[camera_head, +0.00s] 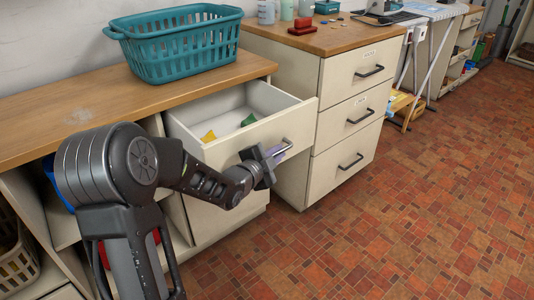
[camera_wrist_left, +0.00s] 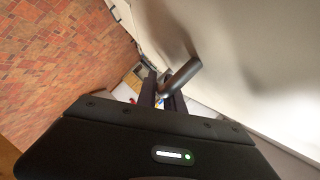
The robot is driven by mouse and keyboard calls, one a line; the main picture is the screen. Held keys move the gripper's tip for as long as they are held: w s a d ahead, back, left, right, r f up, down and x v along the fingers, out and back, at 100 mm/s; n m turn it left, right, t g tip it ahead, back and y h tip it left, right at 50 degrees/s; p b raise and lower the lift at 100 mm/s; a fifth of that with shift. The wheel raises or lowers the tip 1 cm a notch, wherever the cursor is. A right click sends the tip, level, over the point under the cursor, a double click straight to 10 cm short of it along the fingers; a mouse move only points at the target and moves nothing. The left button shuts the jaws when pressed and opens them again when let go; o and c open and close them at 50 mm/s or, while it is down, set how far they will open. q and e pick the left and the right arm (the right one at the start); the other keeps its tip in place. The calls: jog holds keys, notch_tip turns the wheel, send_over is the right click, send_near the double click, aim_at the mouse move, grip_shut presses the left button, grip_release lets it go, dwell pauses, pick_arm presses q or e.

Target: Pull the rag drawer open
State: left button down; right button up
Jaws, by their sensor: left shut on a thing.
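The rag drawer (camera_head: 262,139) stands pulled out of the cabinet under the wooden counter. A yellow cloth (camera_head: 209,137) and a green cloth (camera_head: 248,120) lie inside it. My left gripper (camera_head: 281,151) is at the drawer front and is shut on the drawer's bar handle (camera_head: 287,143). In the left wrist view the handle (camera_wrist_left: 182,75) shows between the dark fingers (camera_wrist_left: 160,92), beside the pale drawer front (camera_wrist_left: 235,60). The fingers hide part of the handle. My right gripper is in neither view.
A teal basket (camera_head: 178,52) stands on the counter (camera_head: 70,112) above the drawer. A cabinet with several closed drawers (camera_head: 346,112) stands directly to the right. The red tiled floor (camera_head: 420,210) in front is clear.

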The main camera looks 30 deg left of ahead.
pick_arm(q)
jog(key=shift+s+d+f, duration=0.1)
jog(key=shift+s+d, duration=0.05)
jog(key=shift+d, duration=0.3)
jog(key=shift+s+d+f, duration=0.1)
jog(key=shift+s+d, duration=0.05)
jog(key=shift+d, duration=0.25)
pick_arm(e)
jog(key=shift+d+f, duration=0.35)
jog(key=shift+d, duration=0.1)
pick_arm(q)
jog(key=c, duration=1.7)
grip_release()
jog(key=shift+r, duration=0.15)
jog(key=shift+c, duration=0.2)
jog(key=v, duration=0.7)
jog(key=shift+s+p, duration=0.4)
jog(key=shift+p, duration=0.05)
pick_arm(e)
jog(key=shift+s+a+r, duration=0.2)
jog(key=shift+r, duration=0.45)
